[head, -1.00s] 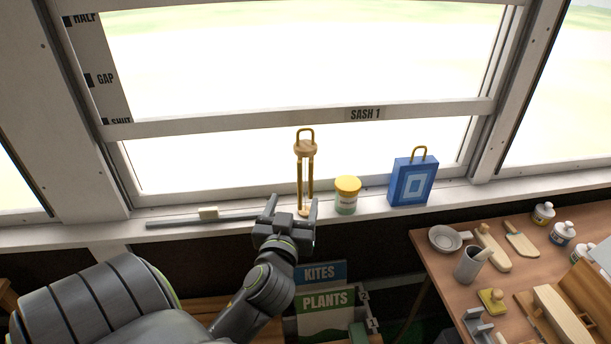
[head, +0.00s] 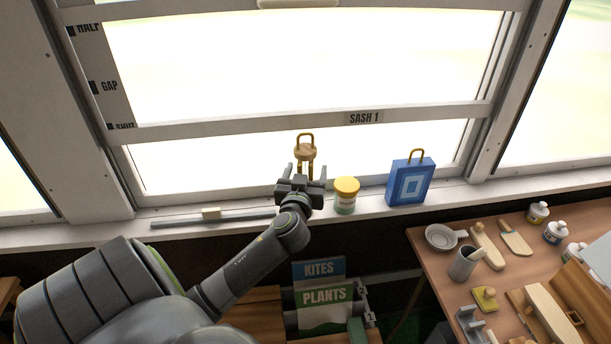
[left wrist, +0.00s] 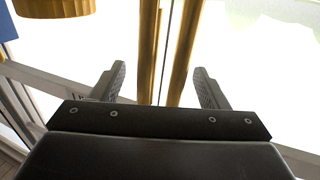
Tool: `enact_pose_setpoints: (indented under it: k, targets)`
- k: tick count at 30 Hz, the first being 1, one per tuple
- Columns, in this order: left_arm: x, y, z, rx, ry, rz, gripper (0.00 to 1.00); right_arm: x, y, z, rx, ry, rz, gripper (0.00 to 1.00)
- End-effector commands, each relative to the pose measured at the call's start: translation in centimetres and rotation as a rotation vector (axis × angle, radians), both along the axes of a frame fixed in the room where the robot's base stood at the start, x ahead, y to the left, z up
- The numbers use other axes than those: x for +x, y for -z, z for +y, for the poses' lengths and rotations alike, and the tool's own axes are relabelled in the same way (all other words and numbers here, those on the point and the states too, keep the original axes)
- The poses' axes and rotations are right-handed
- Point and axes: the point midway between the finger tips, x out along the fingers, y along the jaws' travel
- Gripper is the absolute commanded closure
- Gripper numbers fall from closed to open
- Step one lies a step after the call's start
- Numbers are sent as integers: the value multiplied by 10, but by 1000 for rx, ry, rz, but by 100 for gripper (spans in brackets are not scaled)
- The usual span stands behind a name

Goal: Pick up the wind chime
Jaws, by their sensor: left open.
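The wind chime (head: 306,152) stands upright on the window sill, with a wooden top, a golden loop handle and golden tubes. Its lower part is hidden behind my left gripper (head: 306,172) in the head view. In the left wrist view, the chime's golden tubes (left wrist: 182,52) rise in the space between the two fingers of my left gripper (left wrist: 158,84). The fingers are apart and do not visibly touch the tubes. I cannot tell how far the tubes reach between the fingers. My right gripper is not in view.
A yellow-lidded jar (head: 346,195) stands just right of the chime, with a blue box (head: 409,181) further right. The window sash (head: 300,123) crosses behind. A cluttered workbench (head: 432,262) is at lower right.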

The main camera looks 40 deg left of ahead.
Motion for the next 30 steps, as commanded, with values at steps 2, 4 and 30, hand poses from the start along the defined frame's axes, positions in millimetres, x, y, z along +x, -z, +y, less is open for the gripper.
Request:
enact_pose_setpoints:
  k: [2,4,30]
  targets:
    - [7,-1,5,1,0,0,32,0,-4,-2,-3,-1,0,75]
    - [10,-1,7,1,0,0,32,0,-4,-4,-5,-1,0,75]
    - [11,0,8,1,0,-1,83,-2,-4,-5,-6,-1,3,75]
